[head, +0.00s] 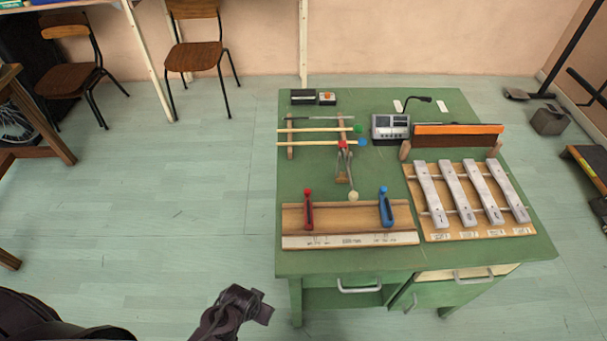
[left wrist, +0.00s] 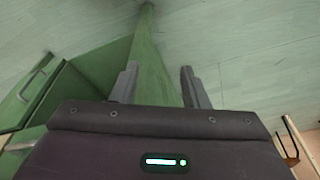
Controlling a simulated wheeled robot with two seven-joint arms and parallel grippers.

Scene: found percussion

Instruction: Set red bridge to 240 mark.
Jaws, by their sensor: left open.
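The red bridge (head: 308,210) stands on the left part of a wooden board at the front left of the green table. A blue bridge (head: 386,208) stands on the same board to the right. A pale scale strip (head: 350,241) with printed marks runs along the board's front edge; most marks are too small to read. My left gripper (head: 262,306) is low, in front of the table and left of it, apart from the bridges. In the left wrist view my left gripper (left wrist: 160,88) is open and empty, with green table parts beyond its fingers. My right gripper is not in view.
The green table (head: 460,258) has drawers with handles at its front. Metal bars (head: 465,193) lie on a board at right.

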